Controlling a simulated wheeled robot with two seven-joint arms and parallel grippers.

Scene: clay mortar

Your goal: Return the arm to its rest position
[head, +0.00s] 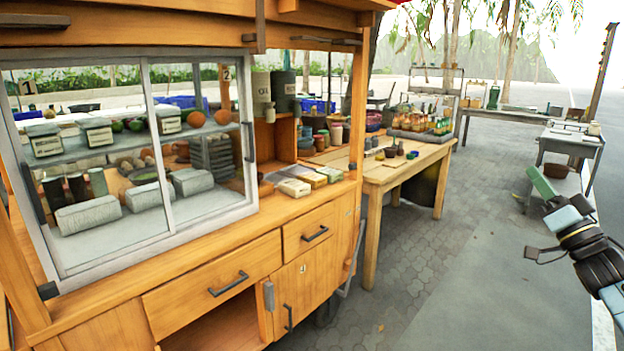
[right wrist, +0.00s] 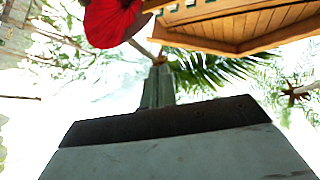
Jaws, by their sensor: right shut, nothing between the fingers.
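My right arm comes in at the right edge of the head view, raised over the grey pavement. My right gripper (head: 538,178), with green fingers, points up and to the left, apart from the cart and tables. In the right wrist view the two green fingers (right wrist: 158,85) stand close together, with nothing between them. Behind them are bright sky, palm leaves and a wooden roof edge. My left gripper is not in view.
A wooden food cart (head: 170,270) with a glass case fills the left. A wooden table (head: 425,160) with small bowls and jars adjoins it. A grey side table (head: 572,140) stands behind my right gripper at the right. The paved ground (head: 460,270) between is clear.

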